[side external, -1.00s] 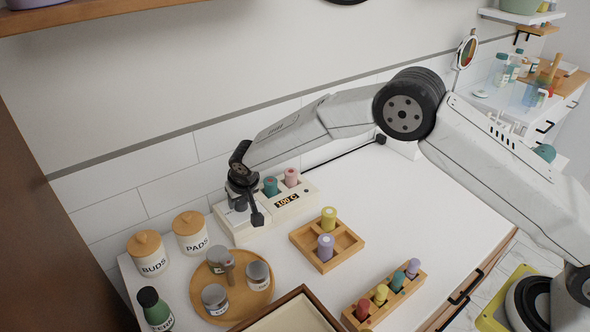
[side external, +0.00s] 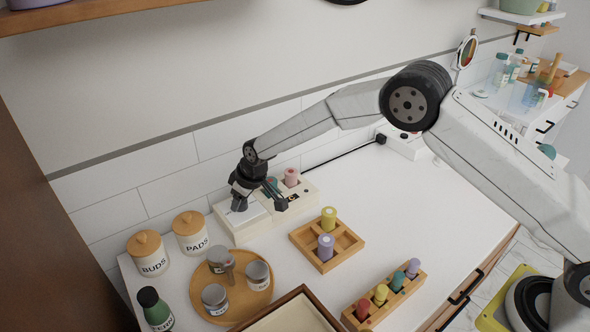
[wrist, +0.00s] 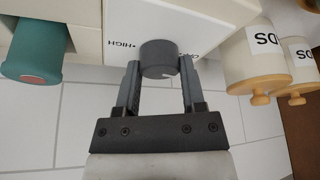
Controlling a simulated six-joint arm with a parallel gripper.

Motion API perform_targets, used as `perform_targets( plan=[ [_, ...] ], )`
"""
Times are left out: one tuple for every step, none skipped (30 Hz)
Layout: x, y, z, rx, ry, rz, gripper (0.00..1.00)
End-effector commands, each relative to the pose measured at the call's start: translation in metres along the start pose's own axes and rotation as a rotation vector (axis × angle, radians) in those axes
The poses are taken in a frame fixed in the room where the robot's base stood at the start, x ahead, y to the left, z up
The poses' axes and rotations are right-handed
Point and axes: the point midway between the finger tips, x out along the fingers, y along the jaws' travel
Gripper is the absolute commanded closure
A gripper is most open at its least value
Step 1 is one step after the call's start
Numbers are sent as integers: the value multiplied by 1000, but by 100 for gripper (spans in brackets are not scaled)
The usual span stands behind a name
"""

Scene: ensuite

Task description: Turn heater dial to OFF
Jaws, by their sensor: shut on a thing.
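The heater (side external: 240,227) is a cream box against the tiled wall. Its grey round dial (wrist: 157,57) shows in the wrist view, on a white face marked HIGH on its left and a partly covered label starting with O on its right. My gripper (wrist: 159,70) is shut on the dial, one dark finger on each side. A small pale mark shows low on the dial's right side. In the side view my gripper (side external: 259,205) is at the heater's front left and hides the dial and most of the display.
A teal roller (wrist: 35,50) and a pink roller (side external: 291,177) stand in the heater. Jars marked BUDS (side external: 150,262) and PADS (side external: 190,240) are at left. A round wooden tray (side external: 262,297) holds several jars. A wooden divided tray (side external: 300,236) sits right of the heater.

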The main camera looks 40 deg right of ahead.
Motion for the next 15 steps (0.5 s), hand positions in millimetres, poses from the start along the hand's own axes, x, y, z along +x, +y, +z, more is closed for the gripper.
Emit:
perform_targets(
  plan=[
    [0,0,0,-21,0,-10,100],
    [0,0,0,-36,0,-16,100],
    [0,0,0,-54,0,-23,100],
    [0,0,0,-67,0,-29,100],
    [0,0,0,-80,-1,-34,100],
    [0,0,0,-95,-1,-41,100],
    [0,0,0,-106,-1,-45,100],
    [0,0,0,-117,-1,-49,100],
    [0,0,0,-129,-1,-54,100],
    [0,0,0,-137,-1,-57,100],
    [0,1,0,-144,-1,-60,100],
    [0,1,0,-154,-1,-64,100],
    [0,1,0,-160,-1,-66,100],
    [0,1,0,-165,-1,-68,100],
    [0,1,0,-171,-1,-71,100]
  ],
)
